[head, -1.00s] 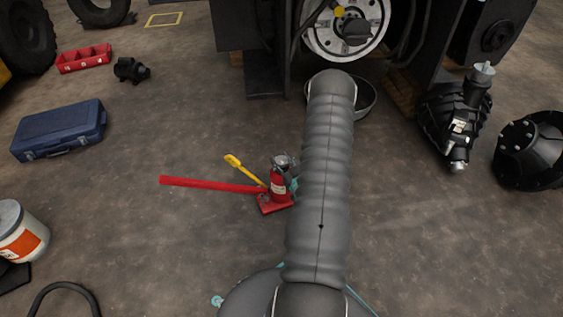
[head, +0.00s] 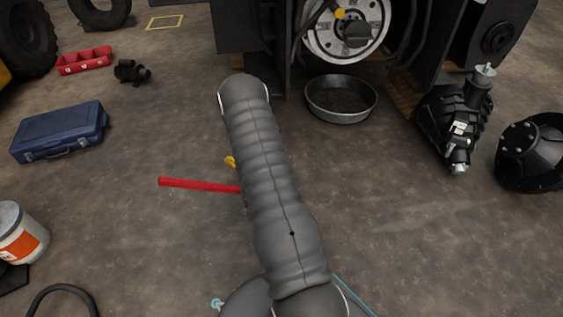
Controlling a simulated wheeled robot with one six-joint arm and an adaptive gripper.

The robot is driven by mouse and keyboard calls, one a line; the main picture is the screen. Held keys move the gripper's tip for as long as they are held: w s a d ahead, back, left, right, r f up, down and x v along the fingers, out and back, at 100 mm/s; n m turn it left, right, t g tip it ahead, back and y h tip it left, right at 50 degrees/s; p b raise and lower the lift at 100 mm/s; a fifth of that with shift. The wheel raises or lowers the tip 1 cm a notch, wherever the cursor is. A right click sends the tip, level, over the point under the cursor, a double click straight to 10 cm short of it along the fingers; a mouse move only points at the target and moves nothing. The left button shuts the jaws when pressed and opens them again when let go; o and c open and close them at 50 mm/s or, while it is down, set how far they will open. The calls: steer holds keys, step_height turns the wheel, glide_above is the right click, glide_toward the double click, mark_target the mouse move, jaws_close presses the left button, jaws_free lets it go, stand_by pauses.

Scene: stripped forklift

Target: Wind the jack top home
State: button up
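The red jack's long red handle (head: 200,186) lies out to the left, low over the concrete floor. A small bit of a yellow piece (head: 230,162) shows just left of my arm. The jack's body and its top are hidden behind my grey sleeved arm. My gripper is not in view, so I cannot tell what it touches or holds.
A round metal pan (head: 341,100) stands on the floor below the forklift's hub (head: 346,28). A black drive unit (head: 452,125) and a black housing (head: 532,152) are at the right. A blue case (head: 60,131) and a white bucket (head: 20,232) are at the left. The floor between is clear.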

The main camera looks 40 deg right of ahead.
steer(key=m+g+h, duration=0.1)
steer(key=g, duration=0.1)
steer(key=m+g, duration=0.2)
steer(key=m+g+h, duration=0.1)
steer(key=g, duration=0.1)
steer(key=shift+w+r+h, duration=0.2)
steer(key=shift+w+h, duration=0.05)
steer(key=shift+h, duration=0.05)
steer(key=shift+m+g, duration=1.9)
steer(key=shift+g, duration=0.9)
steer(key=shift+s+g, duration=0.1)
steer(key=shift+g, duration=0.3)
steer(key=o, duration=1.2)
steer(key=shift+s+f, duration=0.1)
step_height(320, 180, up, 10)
